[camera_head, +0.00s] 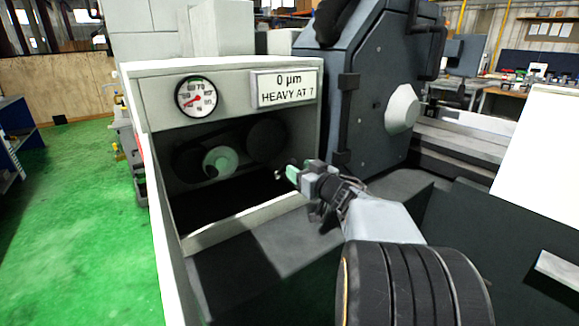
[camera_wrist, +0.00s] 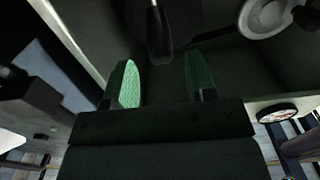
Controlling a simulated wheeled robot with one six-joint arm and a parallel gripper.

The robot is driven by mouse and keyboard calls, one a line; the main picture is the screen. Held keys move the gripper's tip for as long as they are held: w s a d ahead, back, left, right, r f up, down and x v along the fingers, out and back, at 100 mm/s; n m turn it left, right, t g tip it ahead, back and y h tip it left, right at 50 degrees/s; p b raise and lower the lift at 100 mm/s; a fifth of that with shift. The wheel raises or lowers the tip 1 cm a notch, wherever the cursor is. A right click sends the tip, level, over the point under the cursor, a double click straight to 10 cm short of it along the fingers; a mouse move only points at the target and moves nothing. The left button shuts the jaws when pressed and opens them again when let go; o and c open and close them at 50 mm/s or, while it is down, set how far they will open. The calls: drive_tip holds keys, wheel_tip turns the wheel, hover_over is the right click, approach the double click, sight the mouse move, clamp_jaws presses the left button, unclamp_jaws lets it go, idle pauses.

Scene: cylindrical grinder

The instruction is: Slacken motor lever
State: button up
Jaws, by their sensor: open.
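The motor lever (camera_wrist: 158,35) is a dark rod with a thicker rounded grip. In the wrist view it hangs from the top edge, with its end just ahead of the gap between my fingers. My gripper (camera_wrist: 162,80) is open, with one green-padded finger on each side of that gap and nothing held. In the head view my gripper (camera_head: 291,174) is at the right side of the machine's open bay. A small dark piece (camera_head: 279,175) just ahead of the fingertips seems to be the lever, but most of it cannot be made out there.
A pale pulley (camera_head: 220,161) sits inside the dark bay, left of my gripper. The bay's front ledge (camera_head: 240,222) runs below. A dial gauge (camera_head: 196,97) and a sign (camera_head: 286,88) reading "0 µm HEAVY AT 7" are above. A dark grinder housing (camera_head: 375,90) stands close at right.

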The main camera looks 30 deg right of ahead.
drive_tip(key=shift+w+a+b, duration=0.15)
drive_tip(key=shift+w, duration=1.15)
drive_tip(key=shift+w+a+b, duration=0.15)
drive_tip(key=shift+w, duration=1.15)
drive_tip(key=shift+c, duration=0.2)
clamp_jaws()
